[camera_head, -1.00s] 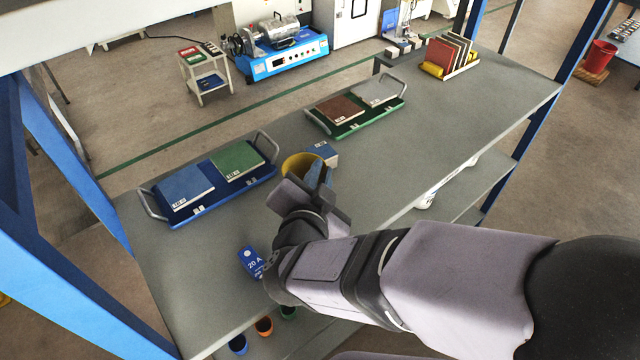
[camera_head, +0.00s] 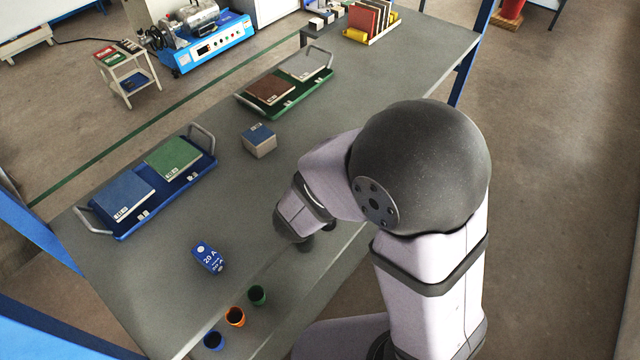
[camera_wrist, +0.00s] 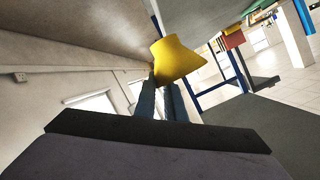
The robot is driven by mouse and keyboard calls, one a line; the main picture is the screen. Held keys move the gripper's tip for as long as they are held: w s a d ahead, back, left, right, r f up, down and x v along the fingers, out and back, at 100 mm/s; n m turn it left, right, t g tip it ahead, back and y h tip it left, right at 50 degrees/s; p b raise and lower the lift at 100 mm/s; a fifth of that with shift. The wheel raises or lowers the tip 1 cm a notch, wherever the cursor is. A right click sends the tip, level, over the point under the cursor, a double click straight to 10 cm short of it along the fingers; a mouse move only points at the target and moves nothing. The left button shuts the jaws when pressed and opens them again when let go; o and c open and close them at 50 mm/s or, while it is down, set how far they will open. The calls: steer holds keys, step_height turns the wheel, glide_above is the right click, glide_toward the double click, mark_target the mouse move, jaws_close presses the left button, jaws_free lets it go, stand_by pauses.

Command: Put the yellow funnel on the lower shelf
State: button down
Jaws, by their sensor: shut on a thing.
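The yellow funnel (camera_wrist: 178,62) is at the fingertips of my gripper (camera_wrist: 162,98) in the wrist view. The two blue-grey fingers are shut on its lower part. The funnel appears tilted in that view, and I see no shelf touching it. In the head view my arm reaches the front edge of the bench, and its own links hide the fingers and funnel. The lower shelf (camera_head: 292,298) shows as a grey strip below the bench's front edge. Whether the funnel is over that shelf cannot be told.
Blue (camera_head: 213,340), orange (camera_head: 235,316) and green (camera_head: 257,296) cups stand on the lower shelf's left part. The benchtop (camera_head: 225,200) holds a blue "20 A" block (camera_head: 208,257), a blue-topped grey block (camera_head: 259,141), a blue tray (camera_head: 135,228) and a green tray (camera_head: 290,103).

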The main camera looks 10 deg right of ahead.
steer(key=s+d+f+m+g+h, duration=0.1)
steer(key=d+f+m+g+h, duration=0.15)
steer(key=d, duration=0.25)
steer(key=n+t+y+b, duration=0.6)
steer(key=n+y+b, duration=0.2)
steer(key=b, duration=1.7)
glide_above(291, 278)
step_height(291, 278, down, 30)
steer(key=shift+m, duration=0.25)
steer(key=shift+f+b, duration=0.95)
steer(key=shift+f, duration=3.95)
steer(key=shift+f, duration=0.15)
steer(key=c, duration=1.8)
jaws_free()
steer(key=shift+c, duration=0.2)
